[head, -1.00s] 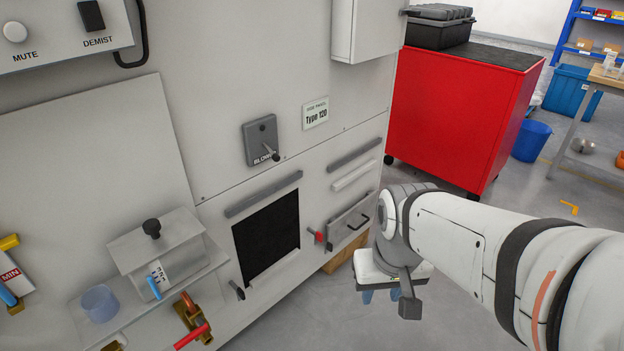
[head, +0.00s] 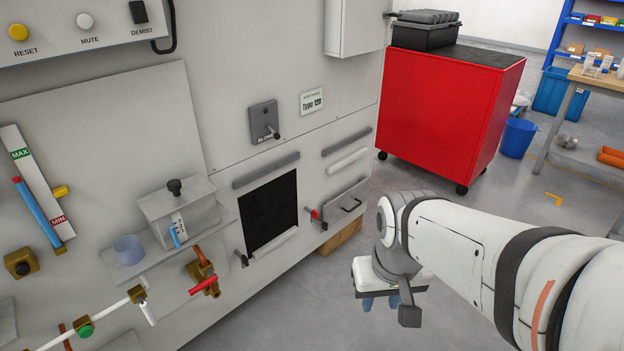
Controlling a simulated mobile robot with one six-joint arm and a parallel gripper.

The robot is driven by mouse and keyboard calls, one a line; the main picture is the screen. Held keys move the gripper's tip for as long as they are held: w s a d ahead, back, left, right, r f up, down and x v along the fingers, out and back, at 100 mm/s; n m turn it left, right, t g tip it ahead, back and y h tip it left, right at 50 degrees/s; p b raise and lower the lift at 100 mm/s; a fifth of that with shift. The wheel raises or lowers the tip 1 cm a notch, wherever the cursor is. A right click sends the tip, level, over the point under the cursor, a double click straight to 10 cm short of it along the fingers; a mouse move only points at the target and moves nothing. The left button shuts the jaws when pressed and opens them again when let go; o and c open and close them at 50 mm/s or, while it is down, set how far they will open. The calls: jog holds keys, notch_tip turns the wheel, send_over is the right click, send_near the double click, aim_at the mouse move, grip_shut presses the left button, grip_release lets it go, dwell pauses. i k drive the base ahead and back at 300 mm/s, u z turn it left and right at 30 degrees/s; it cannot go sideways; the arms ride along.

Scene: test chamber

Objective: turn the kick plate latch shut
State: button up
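A low grey plate (head: 345,203) with a dark bar handle sits at the lower right of the cabinet front; it appears to be the kick plate. A small red-tipped lever (head: 314,214) at its left edge looks like its latch; its exact turn is too small to tell. My gripper (head: 380,303) hangs over the floor, to the right of and lower than the plate in the picture. Its blue fingers point down and stand apart, with nothing visible between them. It is clear of the plate and latch.
A black grille (head: 268,212) with a small dark lever (head: 242,259) is left of the plate. A ledge with a cup (head: 129,250) and a red-handled valve (head: 203,280) jut out farther left. A red cart (head: 450,110) stands behind my arm. Floor before the plate is open.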

aim_at(324, 225)
jog(key=z, duration=0.3)
jog(key=i, duration=1.1)
jog(key=u, duration=0.45)
